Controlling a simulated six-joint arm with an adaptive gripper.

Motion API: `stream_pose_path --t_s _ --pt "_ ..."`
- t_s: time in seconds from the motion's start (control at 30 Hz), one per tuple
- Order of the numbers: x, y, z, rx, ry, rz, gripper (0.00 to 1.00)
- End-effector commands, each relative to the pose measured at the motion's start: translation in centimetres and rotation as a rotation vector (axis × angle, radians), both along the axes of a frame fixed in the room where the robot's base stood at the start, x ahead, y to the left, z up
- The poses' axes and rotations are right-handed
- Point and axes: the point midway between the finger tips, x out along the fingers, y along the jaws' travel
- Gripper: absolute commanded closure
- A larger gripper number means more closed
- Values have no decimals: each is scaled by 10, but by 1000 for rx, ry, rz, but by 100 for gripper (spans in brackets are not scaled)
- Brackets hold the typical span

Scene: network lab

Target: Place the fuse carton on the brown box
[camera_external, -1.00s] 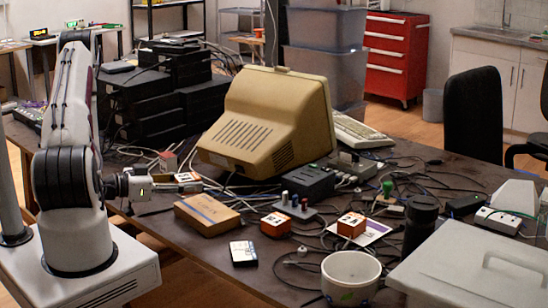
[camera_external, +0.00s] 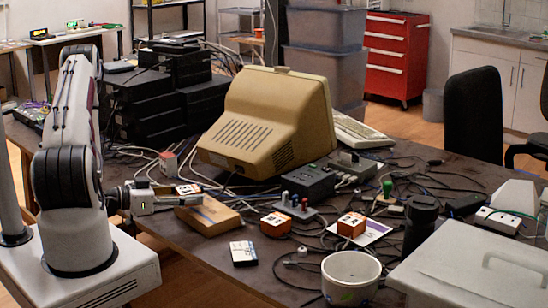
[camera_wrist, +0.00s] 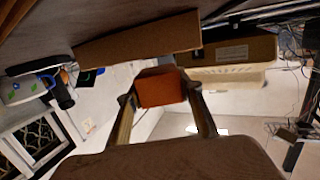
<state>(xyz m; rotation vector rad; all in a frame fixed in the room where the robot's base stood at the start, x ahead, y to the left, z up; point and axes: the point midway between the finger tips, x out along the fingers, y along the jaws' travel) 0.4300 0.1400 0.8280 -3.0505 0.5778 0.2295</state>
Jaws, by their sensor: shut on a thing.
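My gripper (camera_external: 181,199) is shut on a small orange carton with a white, dark-marked top (camera_external: 187,189), which I take as the fuse carton. In the wrist view the carton (camera_wrist: 160,88) sits between the two fingers of my gripper (camera_wrist: 161,95). The brown box (camera_external: 210,217) lies flat on the table, and the carton is at its far left end, low and close to its top. The brown box also shows in the wrist view (camera_wrist: 135,40), just past the carton. I cannot tell whether the carton touches it.
Two similar orange cartons (camera_external: 276,224) (camera_external: 351,225) stand to the right. A beige monitor (camera_external: 265,120) stands behind the brown box. A white pot (camera_external: 351,278), a small dark-and-white box (camera_external: 243,253) and loose cables lie around. The table front left is clear.

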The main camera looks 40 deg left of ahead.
Motion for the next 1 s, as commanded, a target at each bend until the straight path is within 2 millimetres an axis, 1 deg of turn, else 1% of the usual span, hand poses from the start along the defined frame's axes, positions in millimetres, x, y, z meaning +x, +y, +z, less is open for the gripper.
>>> stream_pose_path --t_s 0.1,0.2,0.73,0.77,0.8,0.83,1.0 --pt "0 0 -9 -2 1 0 88" --pt "0 0 -14 0 0 0 88" --pt "0 0 -18 -1 0 0 88" --pt "0 0 -18 0 0 0 59" --pt "0 0 -18 0 0 0 49" --pt "0 0 -18 0 0 0 48" --pt "0 0 -18 0 0 0 48"
